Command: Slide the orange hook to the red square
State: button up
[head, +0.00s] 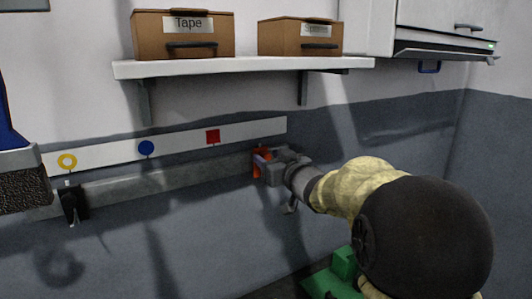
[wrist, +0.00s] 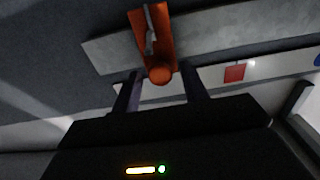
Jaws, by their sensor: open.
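The orange hook (head: 261,155) sits on the grey rail (head: 160,181) near its right end, to the right of the red square (head: 213,136). The square is printed on the white strip above the rail. My gripper (head: 262,166) is at the hook and hides part of it. In the wrist view the orange hook (wrist: 153,35) is just ahead of my gripper (wrist: 160,72). Its round knob lies between the two dark, open fingers, with gaps on both sides. The red square (wrist: 236,73) shows to the right there.
The white strip also bears a blue circle (head: 146,148) and a yellow ring (head: 67,161). A black hook (head: 73,202) hangs on the rail at far left. Above is a white shelf (head: 245,67) with two boxes. The rail between the hooks looks clear.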

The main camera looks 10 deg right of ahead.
jog(key=shift+x, duration=0.85)
grip_shut()
jog(key=shift+s+a, duration=0.1)
